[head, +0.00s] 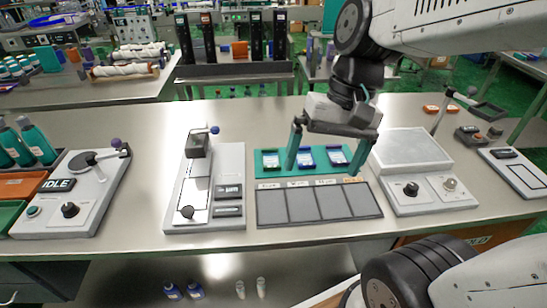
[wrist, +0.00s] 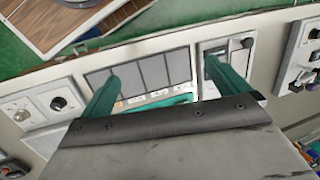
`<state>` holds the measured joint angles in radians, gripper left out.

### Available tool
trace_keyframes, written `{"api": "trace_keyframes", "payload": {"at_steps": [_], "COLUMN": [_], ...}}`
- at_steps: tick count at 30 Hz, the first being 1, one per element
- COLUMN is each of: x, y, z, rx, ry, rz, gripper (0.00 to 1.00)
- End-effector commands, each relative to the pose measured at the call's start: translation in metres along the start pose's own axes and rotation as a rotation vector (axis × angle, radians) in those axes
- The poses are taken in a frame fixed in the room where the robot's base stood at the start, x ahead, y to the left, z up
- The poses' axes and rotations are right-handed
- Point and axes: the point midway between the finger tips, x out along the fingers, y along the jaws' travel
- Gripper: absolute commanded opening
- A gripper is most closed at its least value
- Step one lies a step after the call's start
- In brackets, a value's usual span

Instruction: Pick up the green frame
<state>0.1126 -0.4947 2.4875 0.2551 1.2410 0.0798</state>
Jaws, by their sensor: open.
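The green frame (head: 267,171) lies flat on the table behind a grey panel with several compartments. It holds three small blue and white cards (head: 305,157). My gripper (head: 323,170) has two teal fingers pointing down, spread wide and empty, above or around the frame; the height gap is hard to tell. In the wrist view my gripper (wrist: 162,66) spans most of the grey panel, and only a strip of the green frame (wrist: 178,100) shows, the rest hidden behind the gripper body.
The grey panel (head: 318,204) lies in front of the frame. A lever device (head: 230,160) stands to its left and a light-topped box with knobs (head: 412,150) to its right. An IDLE station (head: 75,195) is at far left. Bare table lies between the stations.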

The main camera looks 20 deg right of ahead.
Motion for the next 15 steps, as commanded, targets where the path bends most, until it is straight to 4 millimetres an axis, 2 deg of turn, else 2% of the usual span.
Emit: {"api": "trace_keyframes", "payload": {"at_steps": [9,15], "x": [0.032,0.056], "y": [-0.023,-0.024], "z": [-0.075,-0.132], "rx": [0.443,0.738], "ry": [-0.246,-0.386], "rz": [-0.283,-0.459], "gripper": [1.00,1.00]}}
